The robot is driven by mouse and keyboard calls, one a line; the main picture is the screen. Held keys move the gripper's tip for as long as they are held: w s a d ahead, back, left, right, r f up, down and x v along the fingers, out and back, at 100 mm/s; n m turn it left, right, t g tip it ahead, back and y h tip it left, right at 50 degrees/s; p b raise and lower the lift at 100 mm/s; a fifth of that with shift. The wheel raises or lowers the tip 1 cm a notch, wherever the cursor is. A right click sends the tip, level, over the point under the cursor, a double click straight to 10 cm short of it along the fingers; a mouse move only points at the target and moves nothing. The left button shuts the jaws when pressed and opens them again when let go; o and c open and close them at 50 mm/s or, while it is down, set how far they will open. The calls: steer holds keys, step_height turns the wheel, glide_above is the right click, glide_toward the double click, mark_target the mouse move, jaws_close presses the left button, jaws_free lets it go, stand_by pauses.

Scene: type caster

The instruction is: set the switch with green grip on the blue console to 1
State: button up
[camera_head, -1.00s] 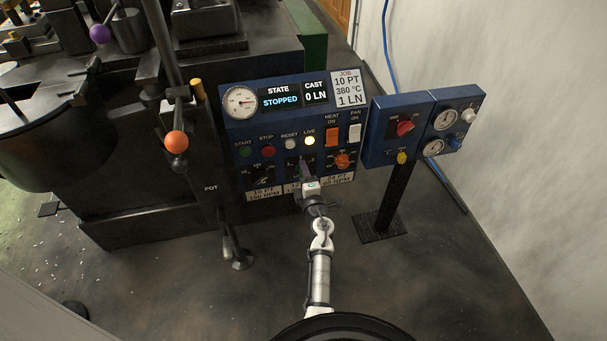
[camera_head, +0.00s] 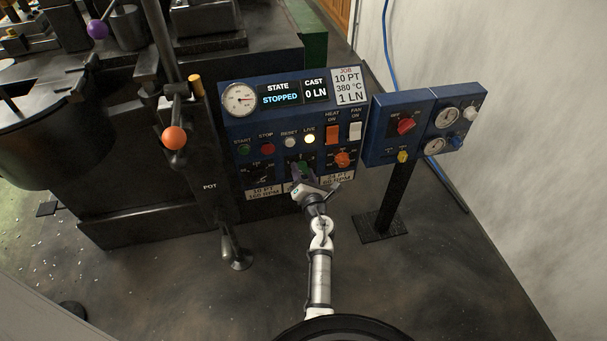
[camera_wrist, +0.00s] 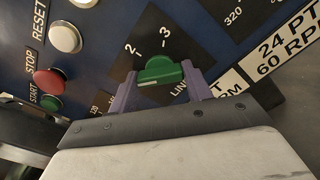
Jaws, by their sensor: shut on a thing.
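The switch with the green grip (camera_wrist: 160,72) sits on a dark plate on the blue console (camera_head: 228,128). In the wrist view the numerals 2 and 3 show above the grip; I see no 1, and the lower part of the plate is covered by my gripper. My gripper (camera_wrist: 161,88) is shut on the green grip, one purple finger on each side of it. In the head view my gripper (camera_head: 303,171) reaches up from below to the lower middle of the console, and a bit of green shows between its fingers.
Above the switch are a white reset button (camera_wrist: 65,37) and a red stop button (camera_wrist: 48,82). An orange knob (camera_head: 342,159) is close on the right. A lever with an orange ball (camera_head: 174,138) stands left. A smaller blue box (camera_head: 375,135) on a post stands right.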

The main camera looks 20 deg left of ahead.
steer(key=shift+f+n, duration=0.1)
steer(key=shift+n, duration=0.8)
steer(key=o, duration=1)
steer(key=shift+s, duration=0.1)
steer(key=v, duration=1.3)
steer(key=shift+s+d, duration=0.25)
